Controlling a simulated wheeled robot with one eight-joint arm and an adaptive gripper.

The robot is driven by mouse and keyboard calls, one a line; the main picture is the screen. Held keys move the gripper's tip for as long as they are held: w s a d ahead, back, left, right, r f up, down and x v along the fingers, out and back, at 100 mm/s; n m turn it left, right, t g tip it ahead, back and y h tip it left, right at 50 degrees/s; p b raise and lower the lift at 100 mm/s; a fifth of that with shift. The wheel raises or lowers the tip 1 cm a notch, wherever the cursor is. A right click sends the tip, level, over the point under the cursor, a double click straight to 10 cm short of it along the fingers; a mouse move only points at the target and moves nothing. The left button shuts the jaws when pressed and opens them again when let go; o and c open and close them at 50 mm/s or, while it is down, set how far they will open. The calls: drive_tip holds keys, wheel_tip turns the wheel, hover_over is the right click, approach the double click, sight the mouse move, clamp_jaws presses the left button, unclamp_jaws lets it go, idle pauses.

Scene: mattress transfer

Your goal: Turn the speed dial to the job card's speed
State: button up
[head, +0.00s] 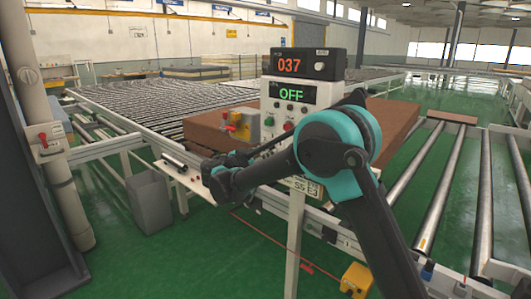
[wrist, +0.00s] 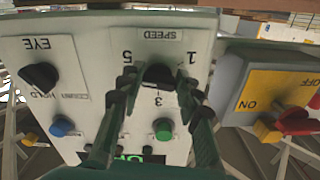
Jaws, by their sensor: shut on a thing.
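The black speed dial (wrist: 158,75) is below the SPEED label in the wrist view, with the marks 1, 3 and 5 around it. My gripper (wrist: 158,84) has one green-black finger on each side of the dial and is shut on it. The dial's pointer is too dark to read. In the head view my arm hides the dial. A small white card (head: 305,187) with black print hangs on the post under the control box (head: 292,108); its print looks like "S5 E3" but is small. The displays above read 037 in orange and OFF in green.
The EYE knob (wrist: 39,76), a blue button (wrist: 62,126) and a green button (wrist: 163,128) share the panel. A yellow switch box (wrist: 268,92) with a red handle stands close beside it. Roller conveyors (head: 435,195) and a brown mattress (head: 205,128) lie around the post.

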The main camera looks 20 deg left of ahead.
drive_tip(key=m, duration=0.3)
drive_tip(key=shift+a+f+m, duration=0.1)
drive_tip(key=shift+m, duration=0.5)
drive_tip(key=o, duration=1.2)
drive_tip(key=shift+c, duration=0.2)
drive_tip(key=v, duration=1.2)
drive_tip(key=shift+a, duration=0.1)
